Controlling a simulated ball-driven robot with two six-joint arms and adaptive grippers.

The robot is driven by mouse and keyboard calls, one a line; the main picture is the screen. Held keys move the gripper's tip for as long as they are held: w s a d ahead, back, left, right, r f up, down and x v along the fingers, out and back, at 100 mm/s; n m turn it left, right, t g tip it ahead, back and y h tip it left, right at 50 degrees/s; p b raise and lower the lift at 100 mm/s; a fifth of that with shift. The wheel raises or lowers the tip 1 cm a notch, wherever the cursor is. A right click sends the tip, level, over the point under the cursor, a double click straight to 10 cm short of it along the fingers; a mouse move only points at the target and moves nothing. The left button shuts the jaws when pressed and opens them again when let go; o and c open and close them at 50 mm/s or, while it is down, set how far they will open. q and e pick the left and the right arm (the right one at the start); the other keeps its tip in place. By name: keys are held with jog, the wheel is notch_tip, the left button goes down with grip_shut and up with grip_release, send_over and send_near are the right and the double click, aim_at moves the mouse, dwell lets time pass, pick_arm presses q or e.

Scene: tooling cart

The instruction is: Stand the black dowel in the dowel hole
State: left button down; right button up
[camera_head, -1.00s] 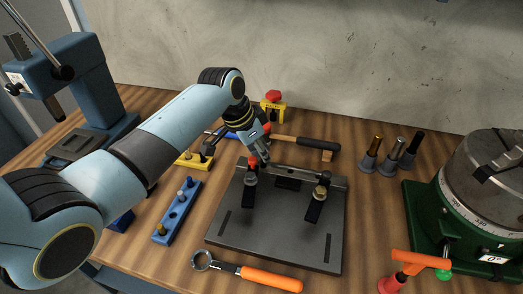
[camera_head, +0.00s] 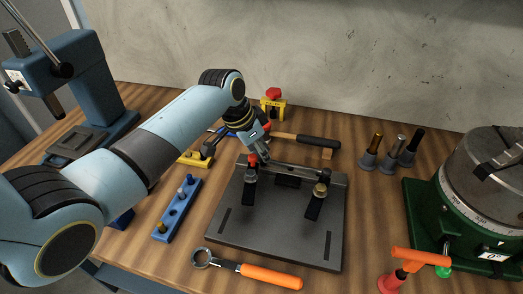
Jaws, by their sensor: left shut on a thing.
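My left gripper (camera_head: 262,155) is at the back left of the dark fixture plate (camera_head: 275,228), pointing down beside the left clamp (camera_head: 250,185). It is shut on a small dark thing, which seems to be the black dowel; the fingers hide most of it. I cannot make out the dowel hole. My right gripper is not in view.
A second clamp (camera_head: 317,203) stands on the plate's right. A hammer (camera_head: 315,142) lies behind the plate, and an orange-handled wrench (camera_head: 270,276) lies in front. A green-based rotary table (camera_head: 440,215) is at right.

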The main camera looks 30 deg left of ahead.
pick_arm(q)
jog(key=shift+f, duration=0.1)
dwell(0.6)
jog(key=c, duration=1.2)
grip_release()
jog(key=shift+c, duration=0.2)
jog(key=shift+o, duration=0.3)
jog(key=o, duration=0.3)
